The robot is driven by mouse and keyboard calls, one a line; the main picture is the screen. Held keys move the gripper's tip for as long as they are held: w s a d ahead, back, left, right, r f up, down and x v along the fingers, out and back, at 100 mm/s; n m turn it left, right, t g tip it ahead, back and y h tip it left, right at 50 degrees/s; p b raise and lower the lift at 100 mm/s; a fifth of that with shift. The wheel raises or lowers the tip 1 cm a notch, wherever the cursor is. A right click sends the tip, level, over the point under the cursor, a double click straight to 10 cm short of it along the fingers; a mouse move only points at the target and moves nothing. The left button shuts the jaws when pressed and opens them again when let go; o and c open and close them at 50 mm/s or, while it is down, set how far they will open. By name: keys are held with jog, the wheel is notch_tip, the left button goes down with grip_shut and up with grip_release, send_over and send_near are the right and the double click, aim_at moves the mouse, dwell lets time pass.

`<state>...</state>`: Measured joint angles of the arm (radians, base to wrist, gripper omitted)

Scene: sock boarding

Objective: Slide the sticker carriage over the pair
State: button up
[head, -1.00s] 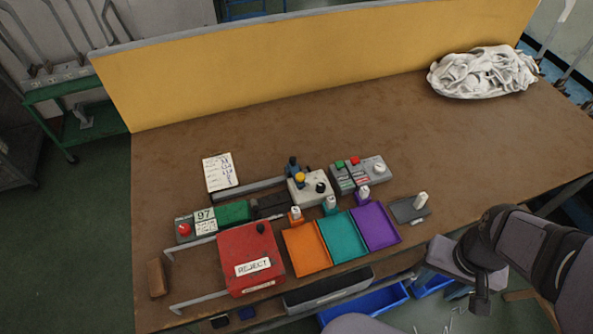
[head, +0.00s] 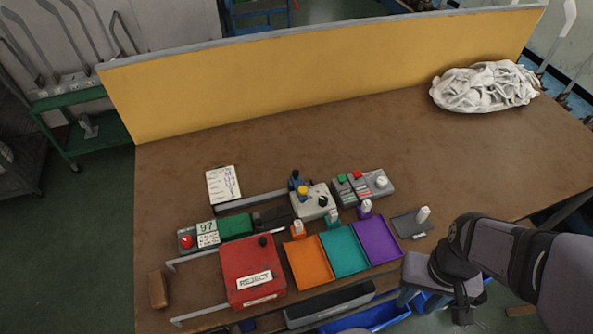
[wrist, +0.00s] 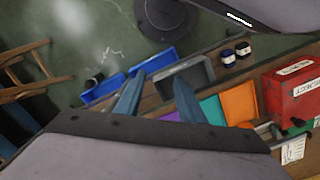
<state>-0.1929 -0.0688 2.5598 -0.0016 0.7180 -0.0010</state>
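A cream block with yellow and black knobs and a blue lever (head: 312,203) stands mid-table at the end of a grey rail (head: 250,201). It may be the sticker carriage, but I cannot be sure. I cannot make out a sock pair lying at it. My gripper (wrist: 159,77) is open in the wrist view, with two blue-grey fingers apart and nothing between them. In the head view it hangs by the table's front edge, right of the trays and away from the cream block; its fingers are partly hidden there.
Orange (head: 309,262), teal (head: 345,251) and purple (head: 376,240) trays lie nearest my gripper. A red REJECT box (head: 252,262) stands left of them. A grey button box (head: 362,187) is behind, and a white cloth heap (head: 485,87) lies far right.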

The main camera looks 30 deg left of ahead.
jog(key=w+a+f+n, duration=0.1)
jog(key=a+n, duration=0.1)
jog(key=a, duration=0.5)
jog(key=w+a+f+n+p, duration=0.1)
jog(key=w+a+n, duration=0.1)
jog(key=a, duration=0.6)
jog(key=w+a+f+n, duration=0.2)
jog(key=a+n, duration=0.1)
jog(key=a, duration=0.5)
jog(key=shift+w+a+n+t+h, duration=0.2)
jog(key=shift+w+n+t+h, duration=0.1)
jog(key=shift+t, duration=0.1)
jog(key=w+a+r+t+y, duration=0.1)
jog(key=w+a+r+t, duration=0.1)
jog(key=w+a, duration=0.45)
jog(key=m+t+y, duration=0.2)
send_near(296, 172)
jog(key=shift+w+f+m, duration=0.1)
jog(key=shift+w+m, duration=0.05)
jog(key=shift+m, duration=0.55)
jog(key=shift+f+p, duration=0.1)
jog(key=shift+p, duration=0.2)
jog(key=shift+p+x, duration=1.2)
jog(key=shift+x, duration=2.4)
